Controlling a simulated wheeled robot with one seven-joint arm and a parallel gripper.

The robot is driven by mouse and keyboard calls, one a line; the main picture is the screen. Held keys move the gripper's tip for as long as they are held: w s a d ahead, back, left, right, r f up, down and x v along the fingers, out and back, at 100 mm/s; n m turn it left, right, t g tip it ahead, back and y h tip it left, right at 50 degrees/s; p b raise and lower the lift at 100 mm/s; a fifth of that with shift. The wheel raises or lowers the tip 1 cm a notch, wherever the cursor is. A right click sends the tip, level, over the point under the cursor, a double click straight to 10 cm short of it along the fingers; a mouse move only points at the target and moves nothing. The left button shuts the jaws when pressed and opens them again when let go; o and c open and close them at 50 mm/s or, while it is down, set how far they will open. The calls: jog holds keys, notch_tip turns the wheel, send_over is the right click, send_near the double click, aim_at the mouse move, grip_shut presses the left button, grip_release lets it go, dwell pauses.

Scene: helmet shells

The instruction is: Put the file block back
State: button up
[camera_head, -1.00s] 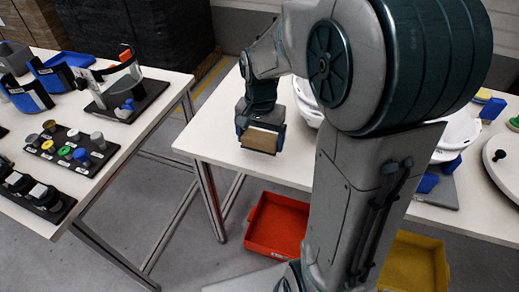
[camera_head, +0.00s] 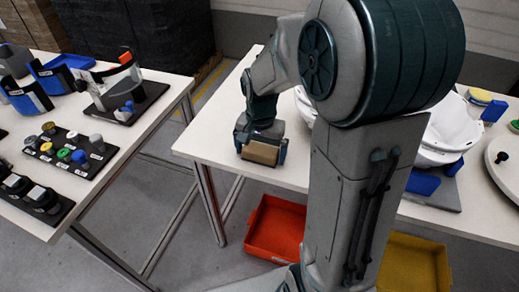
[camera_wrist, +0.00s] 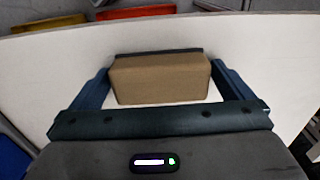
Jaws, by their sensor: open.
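The file block is a tan block (camera_head: 261,153) with a dark strip along one edge. It is at the left end of the white table on the right, near the front edge, and appears to rest on the tabletop. My gripper (camera_head: 262,148) is over it, pointing down, with a finger on each side. In the wrist view the block (camera_wrist: 160,80) lies between the two spread fingers (camera_wrist: 162,82), very close to both. The jaws are open. The block's underside is hidden.
White helmet shells (camera_head: 445,135) and a round white board (camera_head: 505,165) are farther right on this table (camera_head: 205,140), partly behind my arm. A red bin (camera_head: 275,228) and a yellow bin (camera_head: 415,262) are below. The left table (camera_head: 110,140) holds black trays with knobs and blue holders.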

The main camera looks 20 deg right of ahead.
aim_at(261, 149)
notch_tip(261, 149, up, 12)
jog(key=p, duration=0.2)
jog(key=s+f+n+t, duration=0.2)
jog(key=s+n, duration=0.5)
jog(key=s, duration=0.6)
jog(key=shift+s+a+f, duration=0.3)
jog(key=shift+s+f, duration=0.1)
jog(key=shift+f, duration=0.1)
